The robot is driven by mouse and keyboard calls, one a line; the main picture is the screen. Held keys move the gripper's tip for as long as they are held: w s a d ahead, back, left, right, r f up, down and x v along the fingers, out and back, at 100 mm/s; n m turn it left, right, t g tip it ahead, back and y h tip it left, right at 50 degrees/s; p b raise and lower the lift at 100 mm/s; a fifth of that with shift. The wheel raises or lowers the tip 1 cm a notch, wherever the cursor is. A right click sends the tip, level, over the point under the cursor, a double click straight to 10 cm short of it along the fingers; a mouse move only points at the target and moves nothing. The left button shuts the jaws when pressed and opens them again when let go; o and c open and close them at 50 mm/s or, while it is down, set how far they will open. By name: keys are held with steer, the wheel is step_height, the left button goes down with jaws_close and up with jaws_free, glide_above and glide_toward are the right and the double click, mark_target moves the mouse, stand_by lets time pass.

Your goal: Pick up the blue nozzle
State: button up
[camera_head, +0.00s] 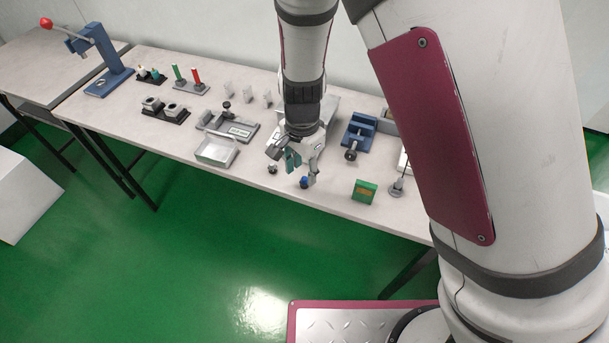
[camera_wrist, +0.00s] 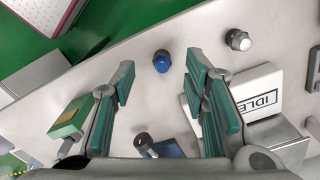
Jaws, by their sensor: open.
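The blue nozzle (camera_wrist: 162,61) stands on the table in the wrist view, ahead of and between my two fingertips, nearer the right one. In the head view the blue nozzle (camera_head: 304,182) is small, near the table's front edge and just below my gripper (camera_head: 301,168). My gripper (camera_wrist: 158,72) is open, with teal finger pads spread apart and nothing between them. The fingers do not appear to touch the nozzle.
A box marked IDLE (camera_wrist: 258,92) lies by the right finger. A green block (camera_head: 364,191) stands right of my gripper. A grey tray (camera_head: 216,150) and a blue vise (camera_head: 358,134) are also on the table (camera_head: 250,177). The table's front edge is close.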

mark_target(304, 178)
steer(key=f, duration=0.3)
steer(key=f+b, duration=0.1)
steer(key=f, duration=0.1)
steer(key=shift+w+d, duration=0.2)
steer(key=shift+w, duration=0.2)
steer(key=shift+c, duration=0.6)
jaws_close()
